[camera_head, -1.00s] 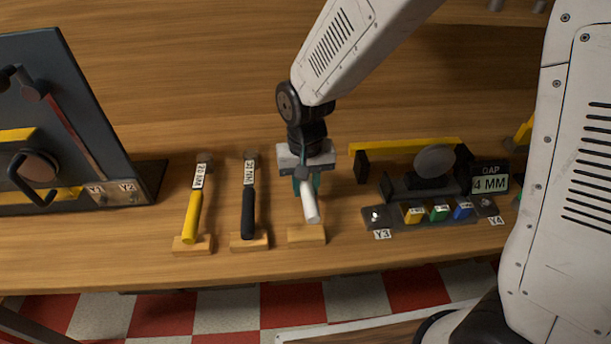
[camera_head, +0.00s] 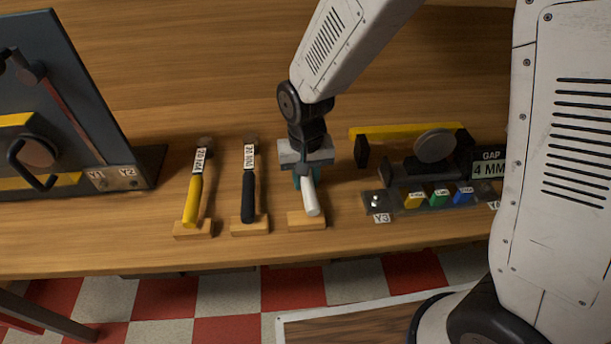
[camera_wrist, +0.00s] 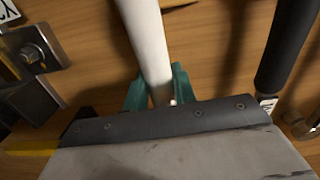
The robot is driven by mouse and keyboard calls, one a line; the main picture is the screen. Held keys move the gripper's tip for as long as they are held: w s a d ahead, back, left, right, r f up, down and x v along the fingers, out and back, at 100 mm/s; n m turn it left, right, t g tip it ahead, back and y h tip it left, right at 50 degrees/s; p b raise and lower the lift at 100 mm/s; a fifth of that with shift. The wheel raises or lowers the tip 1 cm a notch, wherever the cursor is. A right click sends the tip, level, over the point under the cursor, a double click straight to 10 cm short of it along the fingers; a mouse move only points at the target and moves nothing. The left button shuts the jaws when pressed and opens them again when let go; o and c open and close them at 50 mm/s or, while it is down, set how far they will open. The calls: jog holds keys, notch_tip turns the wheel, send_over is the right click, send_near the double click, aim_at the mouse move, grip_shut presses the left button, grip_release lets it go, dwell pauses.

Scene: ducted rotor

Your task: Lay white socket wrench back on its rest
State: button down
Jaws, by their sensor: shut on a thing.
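The white socket wrench (camera_head: 310,197) is in my gripper (camera_head: 306,180), its white handle pointing toward the front of the bench. In the wrist view the white handle (camera_wrist: 147,40) runs up from between the teal fingers (camera_wrist: 158,90), which are shut on the wrench. The handle's end shows over a wooden rest block (camera_head: 307,221) in the head view; I cannot tell whether it touches. The wrench's head is hidden by my gripper.
To the left, a black-handled wrench (camera_head: 248,200) and a yellow-handled wrench (camera_head: 193,200) lie on their rests. To the right stands a gap gauge fixture (camera_head: 425,180) with coloured blocks. A dark panel (camera_head: 65,110) stands at far left.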

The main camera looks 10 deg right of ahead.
jog(key=shift+f, duration=0.25)
jog(key=c, duration=1.1)
grip_release()
jog(key=shift+o, duration=0.2)
notch_tip(320, 180, up, 8)
jog(key=shift+w+f, duration=0.1)
jog(key=shift+w, duration=0.05)
jog(key=s+d+r+t, duration=0.1)
jog(key=s+d+r, duration=1.4)
jog(key=s+d, duration=0.4)
jog(key=shift+s+d+r+t, duration=0.25)
jog(key=shift+s+d+t, duration=0.05)
jog(key=shift+d+t, duration=0.1)
